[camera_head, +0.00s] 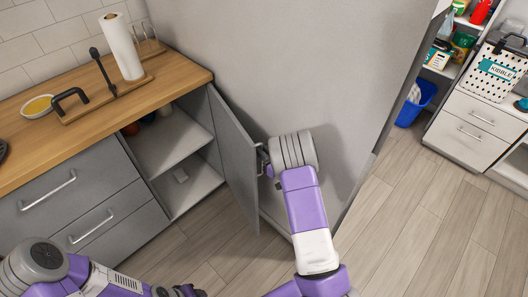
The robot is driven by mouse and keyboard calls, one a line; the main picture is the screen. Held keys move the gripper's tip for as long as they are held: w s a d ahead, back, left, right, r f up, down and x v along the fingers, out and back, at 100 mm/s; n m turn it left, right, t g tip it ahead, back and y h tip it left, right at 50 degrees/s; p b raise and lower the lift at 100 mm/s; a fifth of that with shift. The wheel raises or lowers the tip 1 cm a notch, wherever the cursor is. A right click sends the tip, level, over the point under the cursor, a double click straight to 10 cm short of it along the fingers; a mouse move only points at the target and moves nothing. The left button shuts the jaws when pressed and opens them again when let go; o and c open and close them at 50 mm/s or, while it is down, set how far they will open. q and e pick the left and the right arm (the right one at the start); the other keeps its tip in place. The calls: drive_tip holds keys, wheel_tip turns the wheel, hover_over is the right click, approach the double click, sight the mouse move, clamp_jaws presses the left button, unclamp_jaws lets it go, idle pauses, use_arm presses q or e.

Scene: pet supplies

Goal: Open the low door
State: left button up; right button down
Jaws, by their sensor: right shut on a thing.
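The low grey cabinet door (232,155) stands well open, swung out from the base cabinet under the wooden counter. Its inside face shows, along with the cabinet's inner shelf (165,145). My right gripper (263,160) is at the door's free edge, on the handle side, and shut on the door's handle, which is mostly hidden by the gripper and the door edge. My left arm shows at the bottom left, and its gripper (188,291) is only partly seen at the bottom edge, so its fingers cannot be judged.
Drawers with bar handles (92,228) are left of the open cabinet. A tall grey panel (300,65) stands close behind the door and my right arm. A paper towel roll (121,47) stands on the counter (165,82). Bare wood floor (400,225) lies to the right.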

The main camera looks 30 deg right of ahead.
drive_tip(key=shift+w+a+r, duration=0.25)
drive_tip(key=shift+w+a, duration=0.05)
drive_tip(key=c, duration=1.5)
unclamp_jaws()
drive_tip(key=shift+o, duration=1.4)
drive_tip(key=shift+w+f, duration=0.2)
drive_tip(key=shift+w, duration=0.05)
drive_tip(key=p+v, duration=0.1)
drive_tip(key=v, duration=0.7)
drive_tip(key=shift+p, duration=0.35)
drive_tip(key=shift+d, duration=0.1)
